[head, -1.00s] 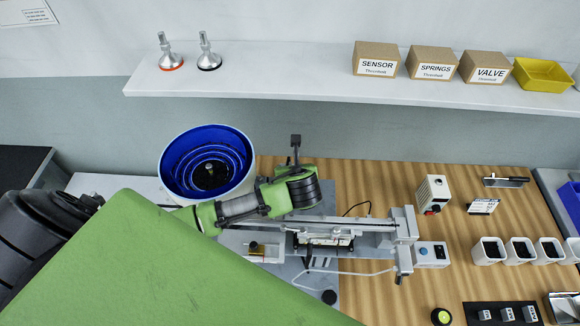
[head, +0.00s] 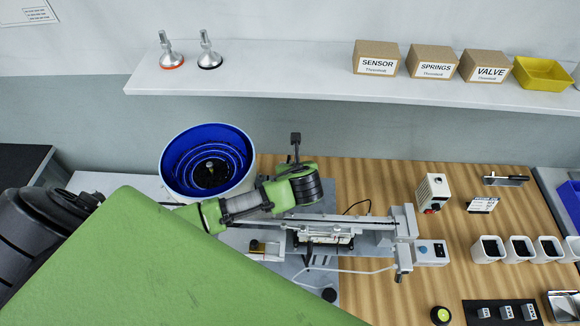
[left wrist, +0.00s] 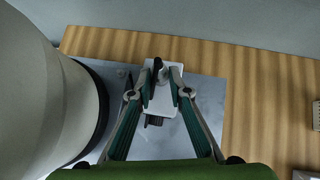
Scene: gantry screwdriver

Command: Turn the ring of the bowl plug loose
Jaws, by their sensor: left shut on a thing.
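In the left wrist view my left gripper (left wrist: 160,70) points at a pale block (left wrist: 162,100) on a grey plate. Its two fingers are closed in on a small black part (left wrist: 157,66) at the block's far end, which looks like the bowl plug with its ring. The fingertips are at its two sides; ring and plug body cannot be told apart. In the head view my left wrist hides the fingers and plug. The blue bowl (head: 222,143) is left of my wrist, and its pale outer wall (left wrist: 40,90) fills the left of the wrist view. My right gripper is not seen.
A linear rail (head: 350,219) and a small box with a blue button (head: 431,252) lie right of my wrist. Several white cups (head: 488,249) stand farther right. A shelf (head: 300,84) runs behind.

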